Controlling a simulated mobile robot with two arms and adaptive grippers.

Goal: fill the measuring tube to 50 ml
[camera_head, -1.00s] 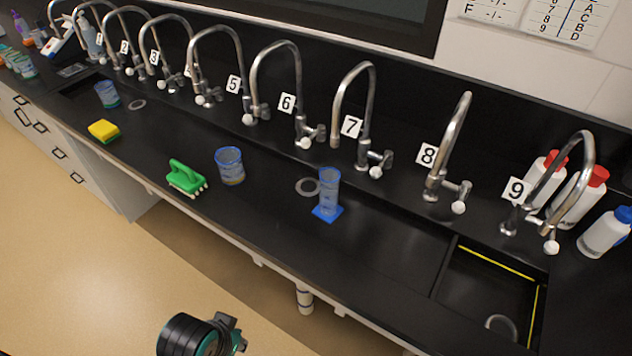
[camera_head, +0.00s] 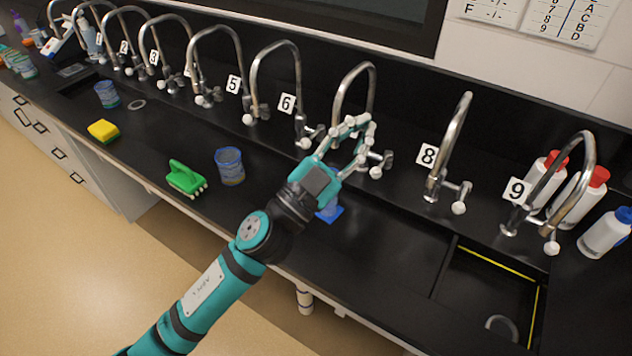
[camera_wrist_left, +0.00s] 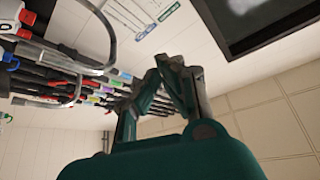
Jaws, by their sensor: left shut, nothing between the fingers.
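The measuring tube stands upright on the counter; only its blue base (camera_head: 331,215) and a bit of its lower part show in the head view, the rest hidden by my left gripper. My left gripper (camera_head: 361,122) is raised in front of tap 7 (camera_head: 356,69), its fingertips near the tap's column and hiding the number 7. In the wrist view its fingertips (camera_wrist_left: 172,64) come together with nothing between them. Tap 7's white knob (camera_head: 376,172) shows just right of the gripper; I cannot tell whether they touch. The tube's liquid level is hidden. My right gripper is not in view.
A blue-rimmed beaker (camera_head: 229,165), a green brush (camera_head: 185,179) and a yellow sponge (camera_head: 103,131) stand left along the counter. Taps 6 (camera_head: 298,80) and 8 (camera_head: 455,130) flank tap 7. A sink (camera_head: 487,290) and bottles (camera_head: 605,232) are at the right.

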